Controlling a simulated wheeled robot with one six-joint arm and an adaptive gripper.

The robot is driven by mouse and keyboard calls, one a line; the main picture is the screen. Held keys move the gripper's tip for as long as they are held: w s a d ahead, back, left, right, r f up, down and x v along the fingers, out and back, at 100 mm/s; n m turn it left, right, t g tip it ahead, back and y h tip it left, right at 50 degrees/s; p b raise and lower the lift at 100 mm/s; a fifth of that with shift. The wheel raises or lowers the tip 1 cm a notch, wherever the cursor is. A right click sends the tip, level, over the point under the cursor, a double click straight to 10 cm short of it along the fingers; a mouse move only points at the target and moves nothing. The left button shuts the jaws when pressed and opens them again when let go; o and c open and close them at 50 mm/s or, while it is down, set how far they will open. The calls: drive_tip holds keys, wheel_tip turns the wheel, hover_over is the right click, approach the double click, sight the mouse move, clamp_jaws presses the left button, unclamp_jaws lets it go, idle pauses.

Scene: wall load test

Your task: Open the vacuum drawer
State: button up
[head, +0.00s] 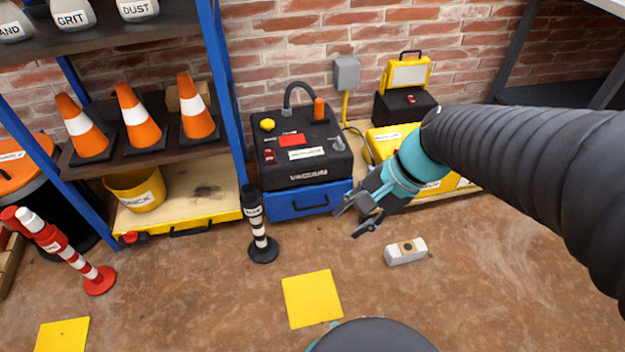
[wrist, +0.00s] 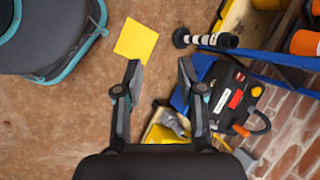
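The vacuum (head: 299,150) is a black box with a curved hose, buttons and a "VACUUM" label, standing by the brick wall. Its blue drawer (head: 285,209) sits beneath it and looks closed, with a dark handle on its front. The vacuum also shows at the right in the wrist view (wrist: 235,95), tilted, with part of the blue drawer (wrist: 202,66) beside my right-hand finger. My gripper (head: 356,218) is open and empty, just right of and in front of the drawer, apart from its handle. Both spread fingers show in the wrist view (wrist: 160,66).
A black-and-white post (head: 260,228) stands on the floor left of the drawer. A white block (head: 405,251) lies right of my gripper. A yellow floor square (head: 312,299) lies in front. Shelves with cones (head: 137,118) stand left; yellow cases (head: 390,143) are behind my arm.

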drive_tip(key=w+a+f+m+t+y+b, duration=0.15)
drive_tip(key=w+a+f+m+y, duration=0.3)
drive_tip(key=w+f+m, duration=0.45)
drive_tip(key=w+a+f+m+t+y+b, duration=0.15)
drive_tip(key=w+a+f+m+y, duration=0.3)
drive_tip(key=w+f+m, duration=0.55)
drive_tip(key=m+t+h+b, duration=0.4)
drive_tip(key=m+t, duration=0.5)
drive_tip(key=m, duration=1.1)
approach(312, 206)
drive_tip(key=shift+h, duration=0.4)
drive_tip(key=x, duration=1)
drive_tip(key=shift+a+f+p, duration=0.15)
drive_tip(key=shift+p, duration=0.2)
clamp_jaws()
